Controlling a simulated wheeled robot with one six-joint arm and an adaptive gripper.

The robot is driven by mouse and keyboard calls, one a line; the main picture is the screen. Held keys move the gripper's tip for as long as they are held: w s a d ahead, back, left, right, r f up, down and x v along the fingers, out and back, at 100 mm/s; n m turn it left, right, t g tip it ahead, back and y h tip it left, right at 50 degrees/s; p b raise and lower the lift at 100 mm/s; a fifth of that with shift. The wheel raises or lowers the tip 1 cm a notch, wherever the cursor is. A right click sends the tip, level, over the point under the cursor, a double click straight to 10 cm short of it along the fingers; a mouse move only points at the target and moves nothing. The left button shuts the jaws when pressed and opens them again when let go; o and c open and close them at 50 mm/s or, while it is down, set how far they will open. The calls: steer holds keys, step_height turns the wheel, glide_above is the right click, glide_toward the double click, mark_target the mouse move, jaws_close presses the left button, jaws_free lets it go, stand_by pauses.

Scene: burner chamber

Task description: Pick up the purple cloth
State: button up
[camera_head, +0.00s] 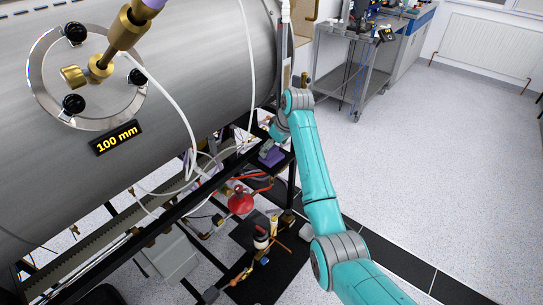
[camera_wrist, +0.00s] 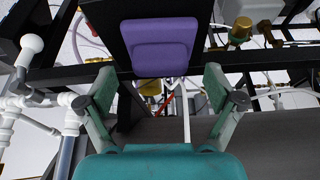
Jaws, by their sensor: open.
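The purple cloth (camera_wrist: 160,46) lies folded on a dark flat surface at the top middle of the wrist view. In the head view the purple cloth (camera_head: 272,156) shows as a small patch beside the end of my arm, on the black frame under the cylinder. My gripper (camera_wrist: 160,88) is open, with its two teal fingers spread to either side below the cloth's near edge in the wrist view. Nothing is between the fingers. In the head view my gripper (camera_head: 267,146) is small and mostly hidden by the arm; I cannot tell whether it touches the cloth.
A large metal cylinder (camera_head: 185,75) lies along the left on a black frame (camera_head: 165,220). White hoses and a red round part (camera_head: 241,201) crowd the frame. White pipes (camera_wrist: 40,100) stand left of my gripper. The pale floor (camera_head: 440,150) on the right is clear.

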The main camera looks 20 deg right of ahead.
mark_target(272, 149)
steer(key=shift+x, duration=1.25)
steer(key=c, duration=1.2)
steer(key=shift+c, duration=0.2)
step_height(272, 149, up, 10)
steer(key=shift+r, duration=0.1)
